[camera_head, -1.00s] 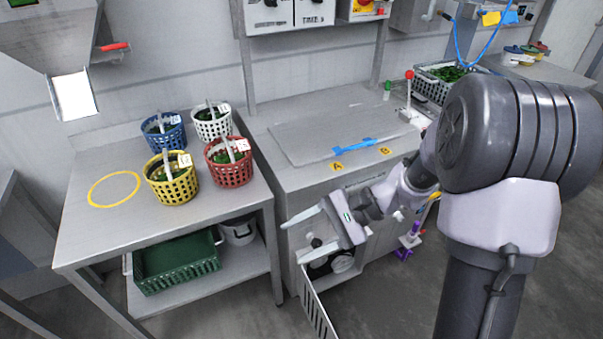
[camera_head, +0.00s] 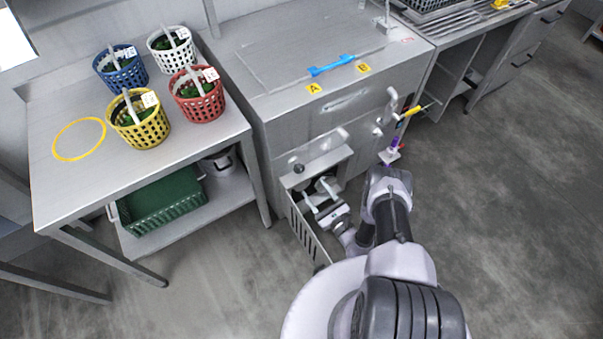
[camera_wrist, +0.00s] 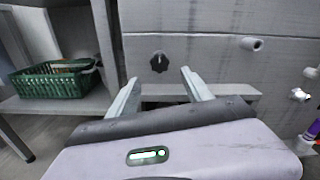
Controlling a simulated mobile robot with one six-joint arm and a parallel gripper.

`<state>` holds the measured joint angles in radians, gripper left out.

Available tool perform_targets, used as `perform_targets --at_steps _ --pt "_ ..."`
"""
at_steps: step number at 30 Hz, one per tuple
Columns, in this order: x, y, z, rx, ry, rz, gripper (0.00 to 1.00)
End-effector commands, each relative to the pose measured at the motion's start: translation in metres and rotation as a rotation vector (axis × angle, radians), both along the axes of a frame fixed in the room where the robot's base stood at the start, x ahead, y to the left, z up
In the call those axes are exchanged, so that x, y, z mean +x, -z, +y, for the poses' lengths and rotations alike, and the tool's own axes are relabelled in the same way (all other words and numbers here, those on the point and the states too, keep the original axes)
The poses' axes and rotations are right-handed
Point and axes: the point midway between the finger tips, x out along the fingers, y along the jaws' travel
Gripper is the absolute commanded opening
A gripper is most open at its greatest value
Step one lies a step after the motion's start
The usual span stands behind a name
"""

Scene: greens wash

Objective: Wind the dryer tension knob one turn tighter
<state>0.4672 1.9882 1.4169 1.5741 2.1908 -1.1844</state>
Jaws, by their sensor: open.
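A small black lobed knob (camera_wrist: 159,62) sits on the grey front panel of the machine in the wrist view. It also shows as a small dark knob in the head view (camera_head: 299,168), at the left above the opening. My gripper (camera_wrist: 158,76) is open and empty. In the wrist view its two pale fingers point towards the panel, with the knob beyond the tips and roughly between them. In the head view my gripper (camera_head: 317,192) is low in front of the machine, below the knob. I see no contact with the knob.
A slotted hatch door (camera_head: 303,230) hangs open beside my gripper. A pale ledge (camera_wrist: 240,90) crosses the panel below the knob. A table (camera_head: 60,205) with several baskets stands left, a green crate (camera_head: 160,208) beneath it. Pale pegs (camera_head: 391,100) project at right. Floor is clear at right.

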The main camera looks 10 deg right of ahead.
Motion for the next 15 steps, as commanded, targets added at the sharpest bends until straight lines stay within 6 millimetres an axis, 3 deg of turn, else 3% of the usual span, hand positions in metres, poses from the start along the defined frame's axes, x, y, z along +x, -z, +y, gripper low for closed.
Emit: perform_targets --at_steps 6,10,15 --pt "0.056 0.005 0.02 0.0 -0.006 -0.003 0.58" --pt "0.077 0.003 0.026 0.0 -0.003 -0.001 0.58" --pt "0.089 0.001 0.03 0.001 -0.003 0.0 0.58"
